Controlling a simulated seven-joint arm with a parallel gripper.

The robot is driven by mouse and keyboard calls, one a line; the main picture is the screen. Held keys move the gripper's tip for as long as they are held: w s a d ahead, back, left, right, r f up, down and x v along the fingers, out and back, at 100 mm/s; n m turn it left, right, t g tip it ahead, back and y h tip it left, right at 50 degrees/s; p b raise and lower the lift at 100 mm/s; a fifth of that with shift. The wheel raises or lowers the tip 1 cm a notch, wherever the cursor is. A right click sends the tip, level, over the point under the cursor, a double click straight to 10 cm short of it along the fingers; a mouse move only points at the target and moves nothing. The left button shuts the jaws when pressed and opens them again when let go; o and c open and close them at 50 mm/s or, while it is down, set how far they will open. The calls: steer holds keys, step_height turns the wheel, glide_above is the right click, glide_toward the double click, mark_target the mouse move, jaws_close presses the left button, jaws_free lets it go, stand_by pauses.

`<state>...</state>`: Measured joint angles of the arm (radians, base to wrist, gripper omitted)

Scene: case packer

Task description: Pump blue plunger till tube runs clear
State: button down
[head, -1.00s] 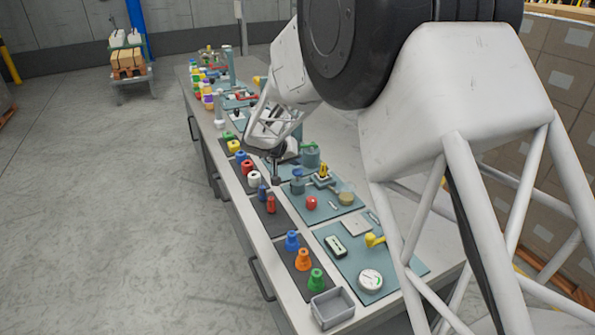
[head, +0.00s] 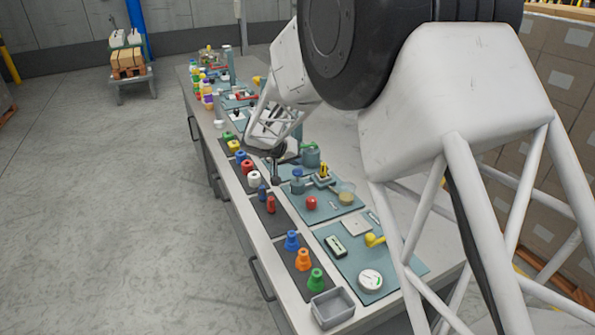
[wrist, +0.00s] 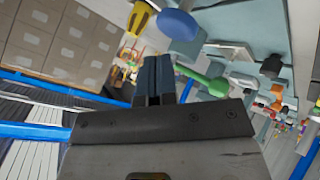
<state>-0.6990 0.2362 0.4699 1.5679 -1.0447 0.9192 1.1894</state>
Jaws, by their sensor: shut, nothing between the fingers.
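The blue plunger (head: 298,173) stands on a teal board right of my gripper in the head view. In the wrist view its rounded blue knob (wrist: 180,25) is at the top, just beyond the fingertips. My gripper (head: 276,181) points down beside the plunger, apart from it as far as I can tell. In the wrist view the dark fingers of my gripper (wrist: 153,62) are together with nothing between them. I cannot make out a tube or any fluid in it.
A yellow-handled part (head: 323,169) and a green-handled valve (head: 309,148) stand close to the plunger. A red knob (head: 311,202) is nearer on the same board. Coloured bottles and fittings line the left table edge. A grey bin (head: 333,307) is at the near end.

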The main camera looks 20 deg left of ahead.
mark_target(299, 169)
steer(key=shift+f, duration=1.7)
stand_by(2.0)
steer(key=shift+r, duration=0.1)
stand_by(0.4)
steer(key=shift+r, duration=1.6)
steer(key=shift+r, duration=2.5)
steer(key=shift+d, duration=0.1)
